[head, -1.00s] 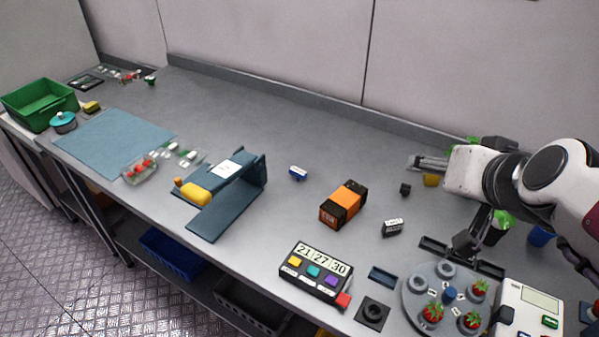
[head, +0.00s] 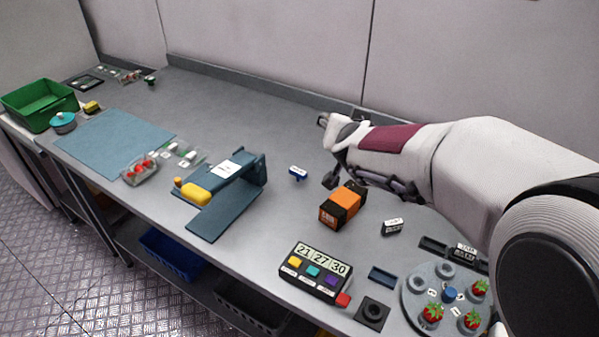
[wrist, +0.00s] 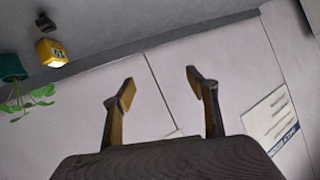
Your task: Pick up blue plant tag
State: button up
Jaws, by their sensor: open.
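The blue plant tag (head: 298,172) is a small blue block with a white, dark-lettered top. It lies on the grey bench between the dark blue stand and the orange-and-black block. My gripper (wrist: 160,84) is open and empty in the wrist view, its two fingers apart against the pale wall. In the head view my arm reaches in from the right, its end above the bench and to the right of the tag. The fingers are mostly hidden there. The tag does not show in the wrist view.
The orange-and-black block (head: 345,206) and a black-and-white tag (head: 392,226) lie below my arm in the picture. The dark blue stand (head: 225,208) holds a yellow item. A button box (head: 315,272) sits near the front edge. Bench behind the blue tag is clear.

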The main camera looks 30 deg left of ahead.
jog(key=a+f+h, duration=0.1)
jog(key=a+f, duration=0.7)
jog(key=t+h, duration=0.1)
jog(key=h, duration=0.2)
send_near(298, 171)
jog(key=shift+w+a+f+m, duration=0.1)
jog(key=shift+w+f+m, duration=0.05)
jog(key=shift+w, duration=0.45)
jog(key=shift+w+a+f+m, duration=0.1)
jog(key=shift+w+f+m, duration=0.1)
jog(key=shift+w, duration=0.4)
jog(key=shift+s+a+f, duration=0.1)
jog(key=shift+s+f, duration=0.15)
jog(key=shift+f, duration=0.15)
jog(key=shift+x, duration=1.3)
jog(key=shift+w, duration=0.1)
jog(key=shift+x, duration=2.55)
jog(key=shift+r, duration=0.1)
jog(key=c, duration=0.9)
